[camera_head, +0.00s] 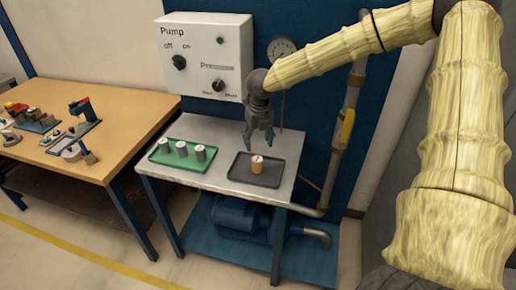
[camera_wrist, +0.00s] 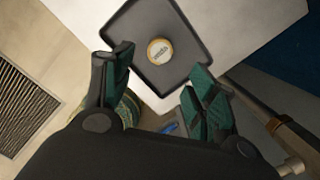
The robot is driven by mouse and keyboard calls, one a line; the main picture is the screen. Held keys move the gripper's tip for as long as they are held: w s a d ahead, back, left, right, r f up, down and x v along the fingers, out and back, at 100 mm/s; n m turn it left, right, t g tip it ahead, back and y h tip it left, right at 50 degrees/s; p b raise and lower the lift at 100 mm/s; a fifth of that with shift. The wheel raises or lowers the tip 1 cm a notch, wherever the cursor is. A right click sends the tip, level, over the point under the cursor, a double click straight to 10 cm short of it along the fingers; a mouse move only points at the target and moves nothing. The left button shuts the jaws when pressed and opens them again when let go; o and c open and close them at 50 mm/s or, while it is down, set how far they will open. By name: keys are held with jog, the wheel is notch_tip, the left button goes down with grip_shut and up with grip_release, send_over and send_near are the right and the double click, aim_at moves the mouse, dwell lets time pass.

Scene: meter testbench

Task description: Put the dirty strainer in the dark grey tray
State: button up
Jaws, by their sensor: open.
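A small tan cylinder with a pale, marked top, which looks like the dirty strainer (camera_head: 257,165), stands upright in the dark grey tray (camera_head: 277,179) on the metal table. In the wrist view the strainer (camera_wrist: 160,51) stands inside the dark grey tray (camera_wrist: 196,30), apart from my fingers. My gripper (camera_head: 261,142) is above the tray, open and empty. In the wrist view its two green-padded fingers (camera_wrist: 157,80) are spread wide, with the strainer beyond their tips.
A green tray (camera_head: 164,159) with several grey cylinders is on the left of the metal table (camera_head: 222,138). A pump control box (camera_head: 205,55) and a gauge (camera_head: 281,48) are behind. A wooden bench (camera_head: 100,105) with tools stands left. A pipe with a yellow handle (camera_head: 346,127) rises at right.

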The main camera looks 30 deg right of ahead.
jog(key=shift+s+r, duration=0.15)
jog(key=shift+r, duration=1.1)
